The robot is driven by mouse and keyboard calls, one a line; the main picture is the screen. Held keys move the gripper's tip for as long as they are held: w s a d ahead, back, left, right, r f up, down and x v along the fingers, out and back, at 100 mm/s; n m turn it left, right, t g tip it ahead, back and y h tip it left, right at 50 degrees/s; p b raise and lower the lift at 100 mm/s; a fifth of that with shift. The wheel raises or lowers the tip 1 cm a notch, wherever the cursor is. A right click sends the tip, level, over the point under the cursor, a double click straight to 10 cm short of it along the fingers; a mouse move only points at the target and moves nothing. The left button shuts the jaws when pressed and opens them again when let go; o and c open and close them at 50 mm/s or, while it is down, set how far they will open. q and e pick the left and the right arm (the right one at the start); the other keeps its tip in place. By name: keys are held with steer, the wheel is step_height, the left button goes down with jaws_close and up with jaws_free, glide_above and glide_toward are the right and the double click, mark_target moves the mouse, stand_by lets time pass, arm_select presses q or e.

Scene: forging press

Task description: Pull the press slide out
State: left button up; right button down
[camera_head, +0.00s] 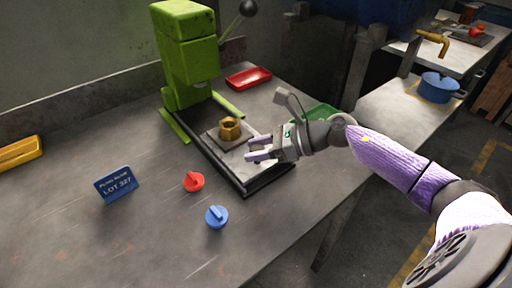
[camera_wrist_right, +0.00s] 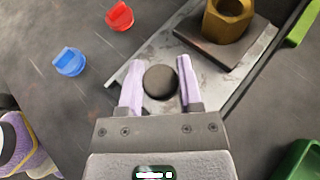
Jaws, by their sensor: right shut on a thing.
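The green press (camera_head: 187,50) stands at the back of the table. Its pale metal slide (camera_head: 237,161) lies on a dark rail (camera_head: 222,172) in front of the press and also shows in the wrist view (camera_wrist_right: 150,48). A brass hex nut (camera_head: 230,129) sits on a dark square block on the slide, clear of the press column. My right gripper (camera_head: 250,149) is at the slide's front end, shut on a dark round knob (camera_wrist_right: 160,82), which is between its fingers in the wrist view. The fingers hide the knob in the head view. My left gripper is not in view.
A red knob (camera_head: 194,181) and a blue knob (camera_head: 216,216) are on the table left of the rail. A blue lot sign (camera_head: 116,183) stands farther left. A red tray (camera_head: 248,78) and a green tray (camera_head: 317,116) lie to the right. The table's front left is clear.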

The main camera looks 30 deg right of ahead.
steer(key=shift+s, duration=0.4)
steer(key=shift+w, duration=0.15)
steer(key=shift+c, duration=1.4)
jaws_free()
steer(key=shift+w, duration=0.1)
arm_select(q)
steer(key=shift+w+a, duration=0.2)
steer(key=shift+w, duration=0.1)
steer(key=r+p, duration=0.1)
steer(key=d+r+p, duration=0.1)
steer(key=p, duration=0.1)
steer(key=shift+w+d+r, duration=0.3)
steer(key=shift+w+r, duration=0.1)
arm_select(e)
steer(key=v, duration=1)
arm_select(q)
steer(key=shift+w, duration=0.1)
arm_select(e)
steer(key=shift+f, duration=0.15)
